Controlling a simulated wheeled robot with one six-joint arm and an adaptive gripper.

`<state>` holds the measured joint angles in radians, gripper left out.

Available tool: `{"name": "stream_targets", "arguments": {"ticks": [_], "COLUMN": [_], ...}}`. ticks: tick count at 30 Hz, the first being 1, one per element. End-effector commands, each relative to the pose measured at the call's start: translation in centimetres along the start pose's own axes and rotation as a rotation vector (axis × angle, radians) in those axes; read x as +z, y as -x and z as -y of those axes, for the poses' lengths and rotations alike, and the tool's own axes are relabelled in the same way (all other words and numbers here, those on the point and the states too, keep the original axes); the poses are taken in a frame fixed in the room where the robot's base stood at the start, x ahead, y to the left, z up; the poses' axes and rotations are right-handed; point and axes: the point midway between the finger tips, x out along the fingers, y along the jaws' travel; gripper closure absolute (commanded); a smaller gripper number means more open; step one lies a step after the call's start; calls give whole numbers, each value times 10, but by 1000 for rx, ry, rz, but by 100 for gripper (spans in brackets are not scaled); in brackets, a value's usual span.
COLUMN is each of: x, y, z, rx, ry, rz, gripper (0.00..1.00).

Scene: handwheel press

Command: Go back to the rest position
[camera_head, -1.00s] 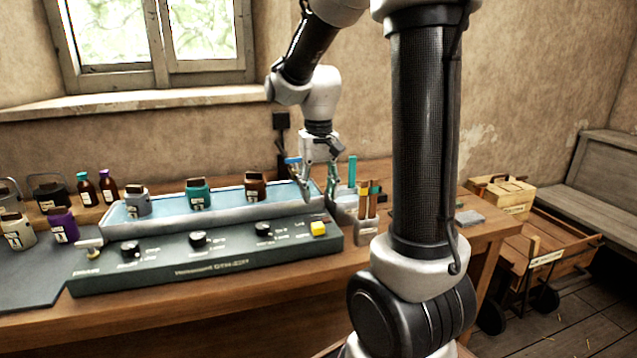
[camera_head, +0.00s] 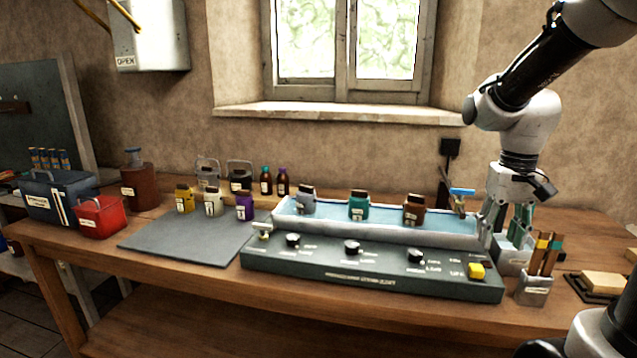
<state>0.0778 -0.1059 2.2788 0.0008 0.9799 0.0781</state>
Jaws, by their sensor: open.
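My gripper (camera_head: 505,224) hangs from my arm, pointing down, at the right end of the long blue-lined trough (camera_head: 385,232). Its fingers are spread and I see nothing held between them. The fingertips are close to the trough's end and a grey holder (camera_head: 512,256); whether they touch either is unclear. My arm reaches in from the upper right.
The trough holds a grey (camera_head: 306,204), a teal (camera_head: 358,208) and a brown container (camera_head: 413,212). A control panel (camera_head: 370,272) with knobs lies in front. A brush holder (camera_head: 534,290) stands right. A grey mat (camera_head: 190,240) has bare room.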

Motion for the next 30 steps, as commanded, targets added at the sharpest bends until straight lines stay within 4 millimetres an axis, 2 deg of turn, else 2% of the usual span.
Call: {"name": "stream_targets", "arguments": {"ticks": [1,6,9,12,19,30], "x": [16,70,96,113,122,122], "y": [8,28,36,43,60,60], "z": [1,2,3,4,6,6], "rx": [-2,-9,-14,-20,-30,-31], "ry": [21,95,122,136,150,152], "rz": [-28,-143,-221,-289,-384,-386], "gripper": [52,52,52,52,52,52]}}
